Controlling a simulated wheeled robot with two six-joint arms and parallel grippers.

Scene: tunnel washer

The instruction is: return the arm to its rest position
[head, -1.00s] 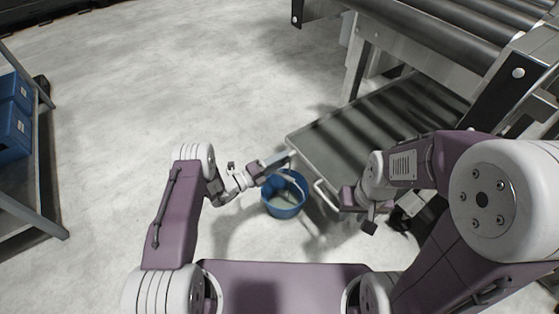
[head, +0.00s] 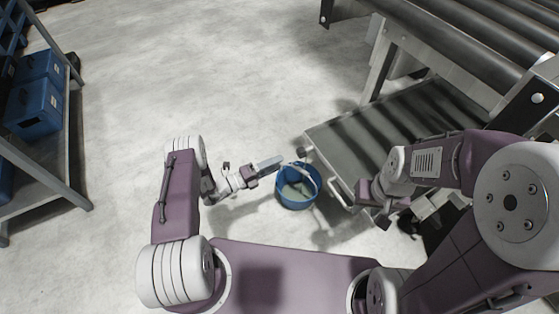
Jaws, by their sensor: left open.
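My left arm reaches in from the left, and its gripper (head: 268,166) is open just left of and above the blue bucket (head: 298,200). The bucket stands upright on the floor, with its pale handle (head: 312,172) raised and murky contents inside. I see no clear contact between the left gripper and the bucket. My right arm is bent in from the right, and its gripper (head: 376,206) hangs beside the low tray's front corner. Its fingers are too small and dark to judge.
A low grey ribbed tray (head: 345,135) with a front handle lies under a roller conveyor (head: 470,40) at the right. A metal shelf (head: 62,170) with blue bins (head: 35,106) stands at the left. The pale floor (head: 200,75) between is clear.

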